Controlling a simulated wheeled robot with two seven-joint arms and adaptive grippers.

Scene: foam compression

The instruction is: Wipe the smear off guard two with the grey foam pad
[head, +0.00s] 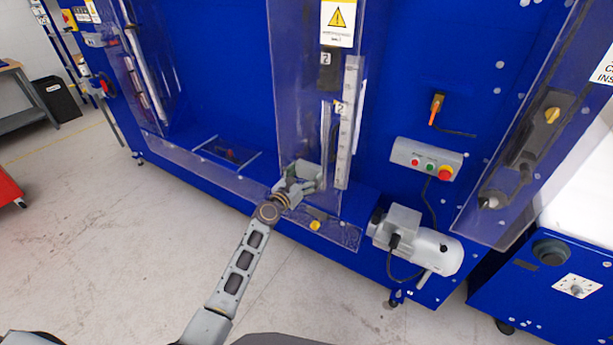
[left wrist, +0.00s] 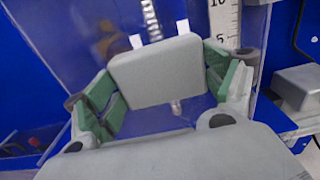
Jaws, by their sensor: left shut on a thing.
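Guard two (head: 299,80) is a tall clear panel on the blue machine in the head view, with "2" labels and a yellow warning sign behind or on it. My left gripper (head: 302,178) is at its lower part. In the left wrist view the left gripper (left wrist: 165,88) has its green-lined fingers shut on the grey foam pad (left wrist: 155,72), which faces the clear panel. I cannot tell whether the pad touches the panel. A faint brownish patch (left wrist: 104,46) shows beyond the pad; I cannot tell if it is the smear. My right gripper is not in view.
A white ruler scale (head: 348,125) stands upright just right of the gripper. A grey motor (head: 420,240) sticks out at the lower right, below a button box (head: 427,160). Another clear guard (head: 520,140) is further right. The floor in front is clear.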

